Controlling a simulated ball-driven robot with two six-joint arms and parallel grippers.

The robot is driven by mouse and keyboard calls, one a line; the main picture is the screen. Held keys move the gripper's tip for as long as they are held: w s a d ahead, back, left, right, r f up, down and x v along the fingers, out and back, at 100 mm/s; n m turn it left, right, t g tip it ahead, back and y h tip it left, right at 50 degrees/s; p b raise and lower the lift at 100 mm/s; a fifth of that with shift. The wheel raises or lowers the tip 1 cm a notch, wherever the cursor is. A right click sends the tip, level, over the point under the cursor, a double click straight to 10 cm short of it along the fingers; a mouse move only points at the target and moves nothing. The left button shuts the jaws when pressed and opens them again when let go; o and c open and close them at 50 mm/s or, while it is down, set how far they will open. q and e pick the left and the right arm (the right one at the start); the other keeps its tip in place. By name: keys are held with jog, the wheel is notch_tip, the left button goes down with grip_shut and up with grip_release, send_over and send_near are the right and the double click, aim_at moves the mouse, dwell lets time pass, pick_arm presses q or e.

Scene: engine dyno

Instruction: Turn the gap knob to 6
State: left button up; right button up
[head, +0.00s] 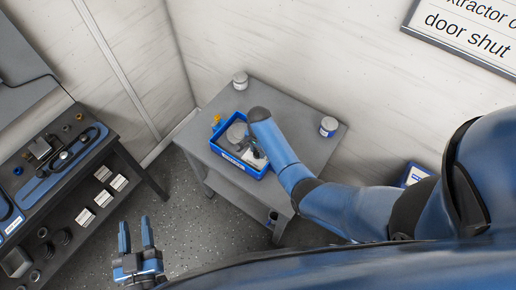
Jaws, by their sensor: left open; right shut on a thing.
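My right arm reaches over the grey table to a blue tray (267,169). My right gripper (257,152) is low at the tray, largely hidden behind my own forearm and wrist. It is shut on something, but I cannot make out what. A round grey thing (236,132) stands in the tray left of it. No gap knob or number scale can be told for sure in this view. My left gripper (136,236) is open and empty above the speckled floor, away from the tables.
A white-lidded jar (240,80) stands at the table's back corner and another jar (328,126) at its right. A small orange-yellow thing (216,122) is by the tray. A dark workbench (92,154) with tools stands at left. Floor between is clear.

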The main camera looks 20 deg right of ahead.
jog(key=m, duration=0.3)
jog(key=shift+d, duration=0.1)
jog(key=shift+m+p, duration=0.3)
jog(key=shift+m, duration=0.1)
jog(key=o, duration=1)
notch_tip(320, 180, up, 11)
jog(key=shift+f+b, duration=0.1)
jog(key=shift+b, duration=0.2)
dwell(0.6)
